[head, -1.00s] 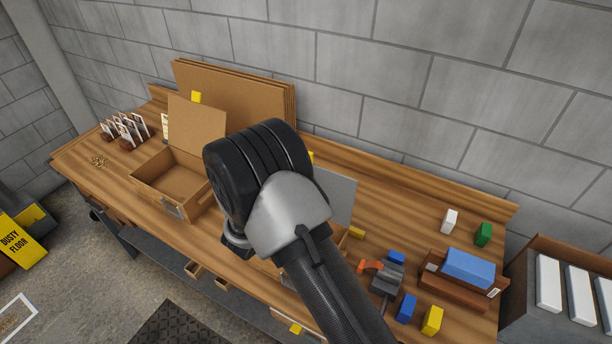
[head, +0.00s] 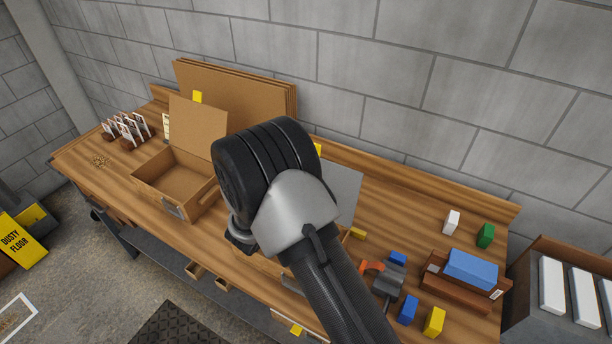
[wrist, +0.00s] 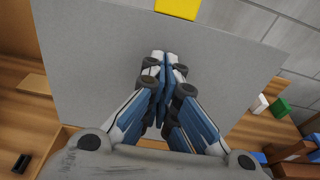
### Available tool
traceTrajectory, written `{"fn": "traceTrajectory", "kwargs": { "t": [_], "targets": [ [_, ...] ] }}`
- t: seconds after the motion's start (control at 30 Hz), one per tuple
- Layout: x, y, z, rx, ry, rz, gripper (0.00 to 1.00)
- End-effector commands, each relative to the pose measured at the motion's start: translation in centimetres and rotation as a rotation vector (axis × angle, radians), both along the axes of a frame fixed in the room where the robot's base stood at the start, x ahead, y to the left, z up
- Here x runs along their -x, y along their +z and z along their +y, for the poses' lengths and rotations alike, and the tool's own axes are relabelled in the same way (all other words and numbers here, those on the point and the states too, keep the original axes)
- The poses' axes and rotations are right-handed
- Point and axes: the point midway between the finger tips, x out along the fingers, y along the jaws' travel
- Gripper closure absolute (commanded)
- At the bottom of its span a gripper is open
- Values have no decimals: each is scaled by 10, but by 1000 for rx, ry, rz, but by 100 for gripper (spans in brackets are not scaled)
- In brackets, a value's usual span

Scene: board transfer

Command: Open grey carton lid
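The grey carton lid (head: 346,188) stands raised at the back of its carton, partly hidden behind my arm in the head view. In the wrist view the grey lid (wrist: 90,70) fills most of the picture, with a yellow tab (wrist: 178,8) at its top edge. The brown carton body (wrist: 62,137) shows only as a strip below the lid. My gripper (wrist: 164,58) has its fingertips together in front of the lid's inner face, with nothing seen between them. I cannot tell whether they touch it. The fingers are hidden in the head view.
An open brown carton (head: 160,192) stands on the workbench to the left, with brown boards (head: 250,90) behind it. To the right are an orange-and-grey tool (head: 385,278), small coloured blocks (head: 434,321) and a blue block (head: 470,268) on a brown box. A block wall backs the bench.

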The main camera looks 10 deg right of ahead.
Motion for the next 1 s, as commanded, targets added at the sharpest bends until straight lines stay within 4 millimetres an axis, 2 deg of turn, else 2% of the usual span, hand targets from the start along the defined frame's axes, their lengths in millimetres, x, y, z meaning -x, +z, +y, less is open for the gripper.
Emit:
{"fn": "traceTrajectory", "kwargs": {
  "t": [0.7, 1.0],
  "targets": [
    [46, 0, 36, 0, 1, 1, 100],
    [55, 0, 42, 0, -1, 0, 100]
  ]
}}
